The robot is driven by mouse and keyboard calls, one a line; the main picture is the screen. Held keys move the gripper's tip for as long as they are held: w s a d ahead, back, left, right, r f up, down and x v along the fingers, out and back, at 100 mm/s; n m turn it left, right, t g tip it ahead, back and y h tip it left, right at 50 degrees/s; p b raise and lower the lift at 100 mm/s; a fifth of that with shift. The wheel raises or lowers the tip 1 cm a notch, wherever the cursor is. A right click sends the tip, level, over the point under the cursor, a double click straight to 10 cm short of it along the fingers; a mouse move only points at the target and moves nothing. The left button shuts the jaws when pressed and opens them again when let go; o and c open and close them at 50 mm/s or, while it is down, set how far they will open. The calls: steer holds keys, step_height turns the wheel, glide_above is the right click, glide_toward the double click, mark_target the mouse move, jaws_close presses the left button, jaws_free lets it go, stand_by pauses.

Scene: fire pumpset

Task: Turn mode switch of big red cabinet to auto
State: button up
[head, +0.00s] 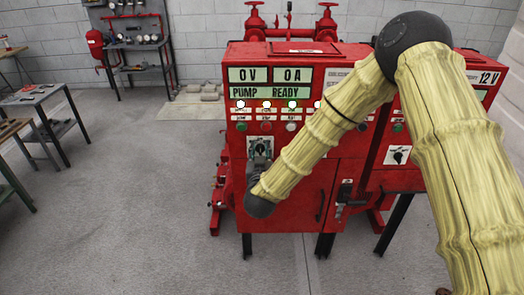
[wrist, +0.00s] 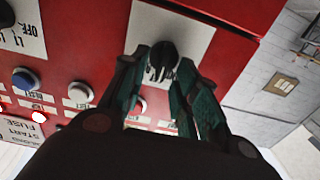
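The big red cabinet (head: 300,190) stands ahead in the head view, its display reading 0 V, 0 A and PUMP READY. Its mode switch is a black knob (wrist: 162,54) on a white plate (wrist: 190,42) in the wrist view. In the head view the plate (head: 250,142) shows at the cabinet's lower left, with the knob largely hidden by my gripper (head: 260,156). In the wrist view my gripper (wrist: 160,70) is open, its two green-black fingers on either side of the knob. I cannot tell whether they touch it or which position it points to.
Indicator lamps and push buttons (head: 266,126) sit above the switch. A disconnect handle (head: 344,192) and another rotary switch (head: 398,156) are to the right. Red valves (head: 326,24) rise behind. Work tables (head: 40,97) stand at left; the floor (head: 130,200) between is clear.

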steer(key=shift+c, duration=0.4)
jaws_close()
steer(key=shift+d, duration=0.15)
steer(key=m+b, duration=0.3)
steer(key=b, duration=0.2)
steer(key=shift+d+f+m, duration=0.2)
steer(key=shift+f+m, duration=0.15)
steer(key=shift+m, duration=0.05)
steer(key=m+b, duration=0.2)
steer(key=b, duration=0.1)
steer(key=shift+d+m, duration=0.15)
steer(key=shift+m, duration=0.15)
steer(key=shift+d+m+b, duration=0.1)
steer(key=shift+m+b, duration=1.2)
steer(key=shift+r, duration=0.1)
